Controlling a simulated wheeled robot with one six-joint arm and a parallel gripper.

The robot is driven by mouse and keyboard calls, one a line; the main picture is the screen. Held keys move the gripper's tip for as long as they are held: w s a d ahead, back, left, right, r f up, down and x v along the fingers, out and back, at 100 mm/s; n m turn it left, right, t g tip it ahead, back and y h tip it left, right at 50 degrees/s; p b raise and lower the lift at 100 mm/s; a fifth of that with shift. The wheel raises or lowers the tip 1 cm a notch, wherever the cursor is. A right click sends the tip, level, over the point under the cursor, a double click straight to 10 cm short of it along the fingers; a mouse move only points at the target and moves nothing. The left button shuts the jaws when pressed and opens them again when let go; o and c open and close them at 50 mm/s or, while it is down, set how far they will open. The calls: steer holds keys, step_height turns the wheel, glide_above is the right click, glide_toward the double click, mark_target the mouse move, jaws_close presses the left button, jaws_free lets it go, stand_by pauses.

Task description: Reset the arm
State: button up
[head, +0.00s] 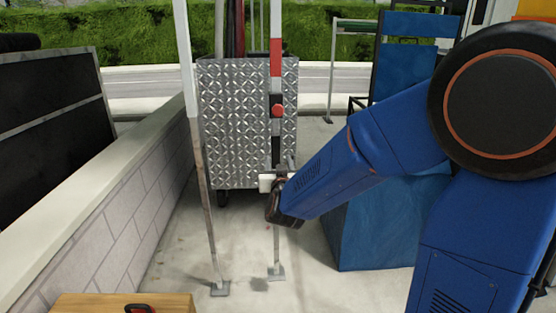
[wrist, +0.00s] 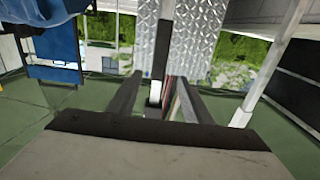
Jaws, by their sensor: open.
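My blue arm reaches in from the right in the head view. My gripper (head: 272,183) is at its end, close to a thin post with red, white and black bands (head: 276,60). A red knob (head: 277,110) sits on this post above my gripper. In the wrist view my gripper (wrist: 158,92) is open, its two dark fingers apart. The post's black and white part (wrist: 160,65) shows in line with the gap between them. I cannot tell whether it stands between the fingers or beyond them. No held object shows.
A diamond-plate metal cart (head: 235,125) stands behind the post. A second, pale post (head: 203,190) is left of it. A low block wall (head: 110,225) runs along the left. A blue box (head: 375,225) stands at right. A wooden surface (head: 120,304) is at the lower left.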

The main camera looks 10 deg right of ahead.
steer(key=shift+s+r, duration=0.1)
steer(key=shift+s, duration=0.05)
steer(key=s+d+f+g+y, duration=0.1)
steer(key=s+g, duration=0.3)
steer(key=s, duration=0.9)
steer(key=s+d+f+n+g+y, duration=0.1)
steer(key=s+d+f+g, duration=0.3)
steer(key=s, duration=1)
steer(key=s+d+f+n+g+y, duration=0.1)
steer(key=s+g, duration=0.4)
steer(key=s, duration=0.8)
steer(key=shift+s+d+f, duration=0.2)
steer(key=shift+d+f, duration=0.45)
steer(key=shift+d, duration=0.45)
